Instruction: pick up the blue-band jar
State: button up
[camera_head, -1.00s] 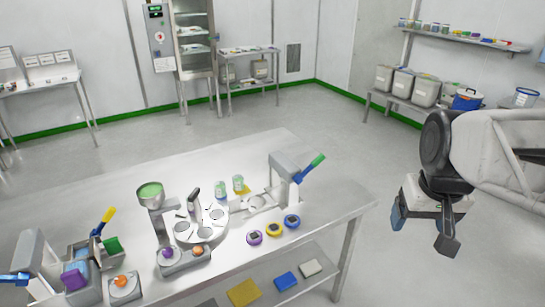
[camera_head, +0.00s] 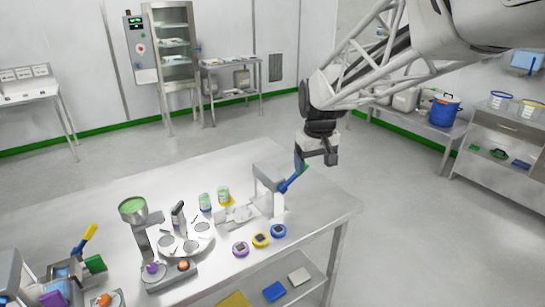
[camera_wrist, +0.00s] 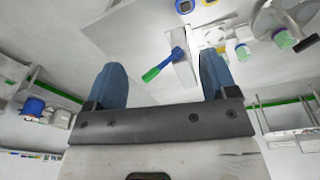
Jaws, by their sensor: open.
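Two jars with green tops stand side by side on the steel table (camera_head: 325,212), behind the round dial plate. The left one (camera_head: 205,202) shows a blue band low on its side, and I take it for the blue-band jar. The right one (camera_head: 223,195) stands by a yellow patch.
A grey press (camera_head: 268,188) with a blue, green-tipped handle (camera_head: 293,180) stands between the jars and my gripper, close below it. The dial plate (camera_head: 187,240) and a green-filled hopper (camera_head: 133,207) are left of the jars. Three coloured round pieces (camera_head: 261,240) lie in front.

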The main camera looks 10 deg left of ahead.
jog(key=w+a+f+n, duration=0.1)
jog(key=w+a+f, duration=0.1)
jog(key=w+a, duration=0.3)
jog(key=w+a+f+n, duration=0.1)
jog(key=w+a+f, duration=0.15)
jog(key=a, duration=0.35)
jog(key=n+g, duration=0.1)
jog(key=n, duration=0.4)
send_over(205, 203)
jog(key=w+a, duration=0.1)
jog(key=w, duration=0.1)
jog(key=f, duration=1.9)
jog(key=shift+a+f, duration=0.2)
jog(key=shift+f, duration=0.2)
jog(key=shift+f, duration=0.1)
jog(key=shift+f, duration=1.15)
jog(key=shift+f, duration=0.15)
jog(key=shift+d+f, duration=0.1)
jog(key=shift+f, duration=2.4)
